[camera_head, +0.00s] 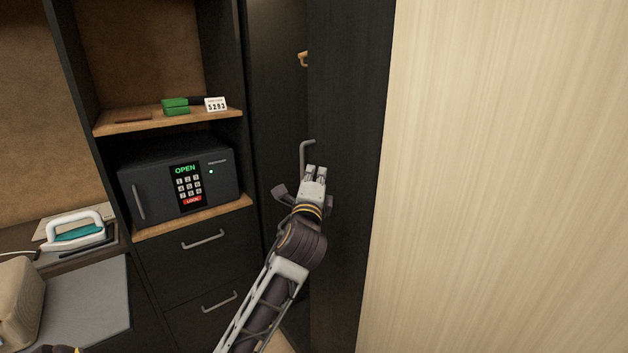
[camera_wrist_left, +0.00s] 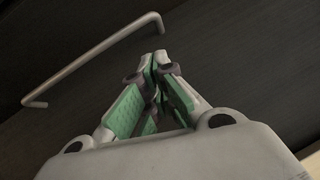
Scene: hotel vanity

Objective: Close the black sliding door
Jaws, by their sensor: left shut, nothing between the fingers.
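The black sliding door (camera_head: 345,120) stands upright right of the shelf unit, with a dark gap between them at the left. Its grey bar handle (camera_head: 303,157) is near the door's left edge. My left gripper (camera_head: 315,172) is shut and empty, just right of the handle and in front of the door. In the left wrist view the handle (camera_wrist_left: 92,58) lies to the left of the shut fingertips (camera_wrist_left: 158,58), apart from them. The dark door face fills the background there. My right gripper is not in view.
A black safe (camera_head: 150,185) with a lit keypad sits in the shelf unit. Above it, a wooden shelf (camera_head: 140,124) holds green boxes (camera_head: 176,106) and a number card. Drawers with handles are below. An iron (camera_head: 75,232) lies at the left. A pale wood panel (camera_head: 510,170) fills the right.

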